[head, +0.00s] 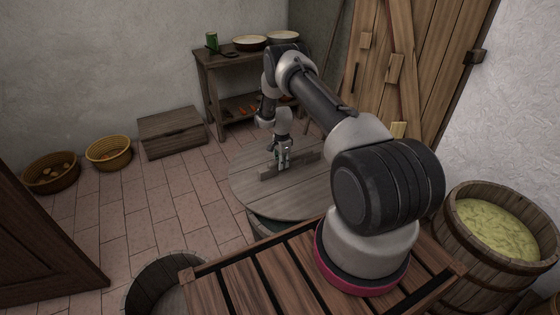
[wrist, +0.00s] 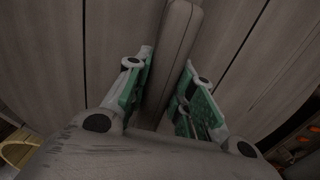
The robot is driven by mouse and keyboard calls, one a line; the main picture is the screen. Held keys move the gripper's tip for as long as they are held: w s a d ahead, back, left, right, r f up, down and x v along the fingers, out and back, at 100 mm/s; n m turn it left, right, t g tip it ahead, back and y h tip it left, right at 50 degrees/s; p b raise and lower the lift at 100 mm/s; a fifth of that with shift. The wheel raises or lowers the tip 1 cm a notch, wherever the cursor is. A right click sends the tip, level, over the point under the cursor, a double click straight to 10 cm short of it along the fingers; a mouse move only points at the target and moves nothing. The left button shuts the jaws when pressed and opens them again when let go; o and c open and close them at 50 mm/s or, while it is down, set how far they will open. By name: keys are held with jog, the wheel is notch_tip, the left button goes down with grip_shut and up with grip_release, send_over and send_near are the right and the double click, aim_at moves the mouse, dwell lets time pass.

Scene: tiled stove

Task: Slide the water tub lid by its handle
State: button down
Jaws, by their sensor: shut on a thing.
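The round grey wooden lid (head: 250,190) lies flat on the water tub (head: 270,230), whose front edge shows below it. I cannot tell how much of the tub's mouth the lid covers, as my arm hides the right side. The lid's handle (head: 307,158) is a raised wooden bar across its top. My gripper (head: 284,163) points down and is shut on the handle. In the wrist view, my gripper's green-padded fingers (wrist: 168,78) stand on both sides of the handle (wrist: 176,40), over the lid's planks (wrist: 110,35).
A barrel of pale yellow-green contents (head: 495,228) stands at the right. An open wooden barrel (head: 150,285) is at the front left. A table (head: 208,75) with dishes, a wooden chest (head: 172,130) and two baskets (head: 108,150) stand farther back. The tiled floor left of the lid is clear.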

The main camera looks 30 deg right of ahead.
jog(key=shift+s, duration=1.9)
jog(key=shift+s+d, duration=0.15)
jog(key=shift+s, duration=2.55)
jog(key=shift+s+d, duration=0.1)
jog(key=shift+s, duration=2.6)
jog(key=c, duration=1.1)
grip_release()
jog(key=shift+c, duration=0.2)
notch_tip(320, 180, up, 12)
